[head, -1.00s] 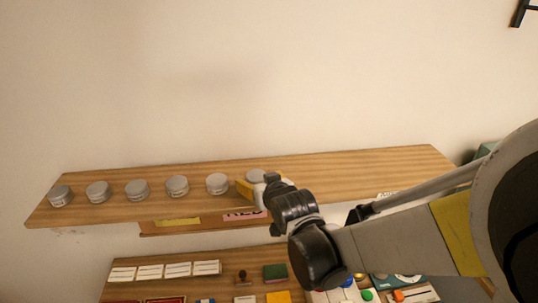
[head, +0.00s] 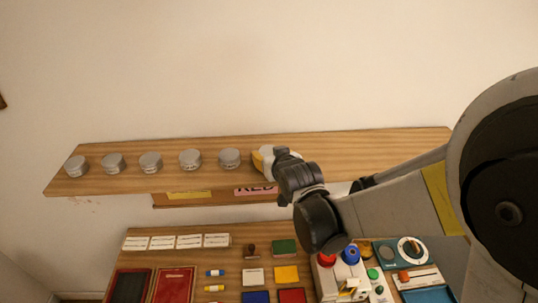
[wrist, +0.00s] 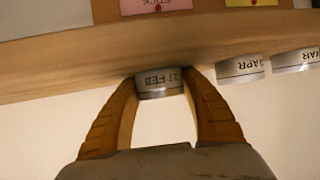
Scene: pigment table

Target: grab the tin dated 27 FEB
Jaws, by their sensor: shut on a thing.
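The tin (wrist: 160,84) between my fingers is small, grey and round, with a pale label. The label is upside down in the wrist view and reads FEB, with a day number too small to read surely. My gripper (wrist: 160,77) is shut on this tin, one orange-yellow finger on each side. In the head view my gripper (head: 265,160) is at the shelf's middle, and my wrist hides most of the tin. I cannot tell whether the tin still touches the shelf (head: 350,150).
Several similar tins stand in a row to the left, the nearest one (head: 229,158) close to my gripper. Tins labelled APR (wrist: 240,67) and MAR (wrist: 296,60) show in the wrist view. The shelf's right part is clear. A lower table (head: 235,238) holds cards, blocks and devices.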

